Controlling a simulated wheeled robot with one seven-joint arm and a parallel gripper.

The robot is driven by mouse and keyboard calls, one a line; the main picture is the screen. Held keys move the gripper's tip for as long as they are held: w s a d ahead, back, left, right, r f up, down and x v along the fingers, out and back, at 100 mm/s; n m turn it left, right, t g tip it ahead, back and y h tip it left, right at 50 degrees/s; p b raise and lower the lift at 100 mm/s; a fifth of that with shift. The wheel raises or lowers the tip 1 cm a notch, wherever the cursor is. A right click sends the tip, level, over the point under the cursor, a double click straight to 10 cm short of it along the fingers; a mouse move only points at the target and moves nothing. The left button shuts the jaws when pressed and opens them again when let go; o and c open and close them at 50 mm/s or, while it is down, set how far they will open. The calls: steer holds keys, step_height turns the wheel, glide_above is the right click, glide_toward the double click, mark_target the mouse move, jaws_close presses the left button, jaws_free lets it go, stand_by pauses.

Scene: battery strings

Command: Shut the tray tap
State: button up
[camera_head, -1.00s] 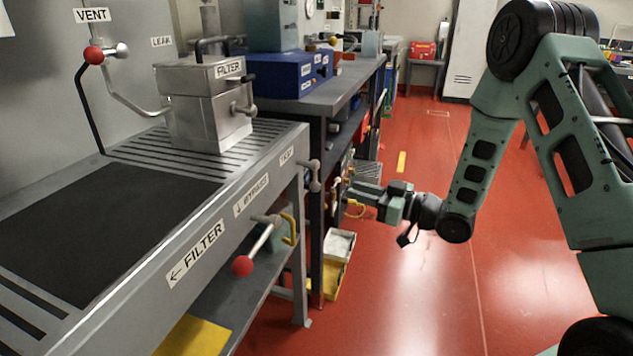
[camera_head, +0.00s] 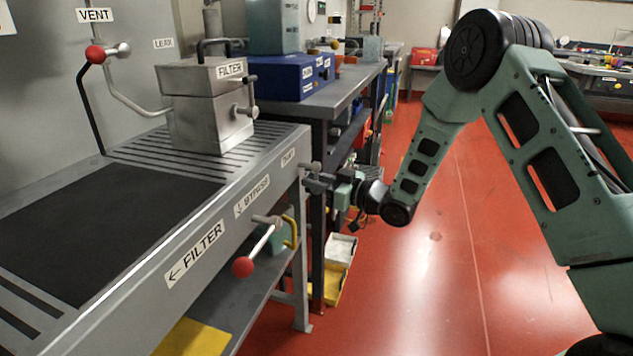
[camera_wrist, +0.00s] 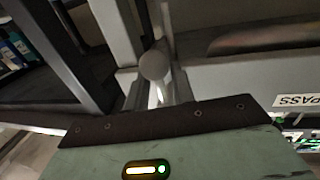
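The tray tap (camera_head: 315,166) is a small grey tap on the front rail of the bench, beside the label reading TRAY (camera_head: 288,157). My gripper (camera_head: 316,183) is right at this tap and covers its lower part in the head view. In the wrist view, a round grey knob of the tap (camera_wrist: 154,65) shows close ahead. My gripper's fingers (camera_wrist: 155,88) appear on either side of it, with a gap between them. I cannot tell whether they touch the tap.
A red-knobbed lever (camera_head: 242,266) sticks out of the rail near the FILTER and BYPASS labels. A yellow handle (camera_head: 291,231) is beside it. A metal filter box (camera_head: 210,115) stands on the bench. Bins (camera_head: 338,252) stand below; red floor is clear at right.

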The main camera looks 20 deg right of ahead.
jaws_close()
steer(key=shift+s+m+p, duration=0.1)
steer(key=shift+m+p, duration=0.2)
steer(key=shift+p, duration=0.1)
steer(key=m+p, duration=0.2)
steer(key=p, duration=0.1)
steer(key=s+m+p, duration=0.1)
steer(key=shift+a+r+g, duration=0.3)
steer(key=m+p, duration=0.2)
steer(key=p, duration=0.1)
steer(key=s+a+r+m+g+p, duration=0.1)
steer(key=m+p, duration=0.2)
steer(key=m+g+p, duration=0.1)
steer(key=m+p, duration=0.2)
steer(key=p, duration=0.1)
steer(key=shift+s+a+r, duration=0.15)
steer(key=shift+s+r, duration=0.2)
steer(key=shift+s, duration=0.05)
steer(key=m+p, duration=0.1)
steer(key=m, duration=0.1)
steer(key=r+m+g+p, duration=0.1)
steer(key=m+p, duration=0.1)
steer(key=shift+s+a, duration=0.15)
steer(key=shift+s, duration=0.05)
steer(key=shift+g+y, duration=0.3)
